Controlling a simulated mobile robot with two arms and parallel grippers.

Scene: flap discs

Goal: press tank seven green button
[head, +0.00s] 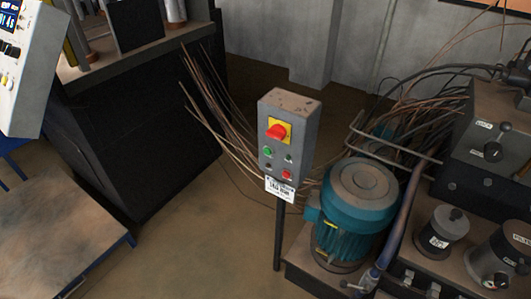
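A grey control box (284,142) stands on a dark post in the middle of the head view. A green button (267,152) sits at the left of its front face. A red knob on a yellow plate (278,131) is above the green button, and a red button (286,174) is at the lower right. A white label (279,189) hangs at the box's bottom edge; its print is too small to read surely. Neither of my grippers shows in the head view.
A teal motor (358,205) stands close to the right of the box, with pipes and a grey machine (487,140) beyond. A dark machine (140,130) is on the left, and brown cables (212,105) run behind the box. The floor (185,240) in front is clear.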

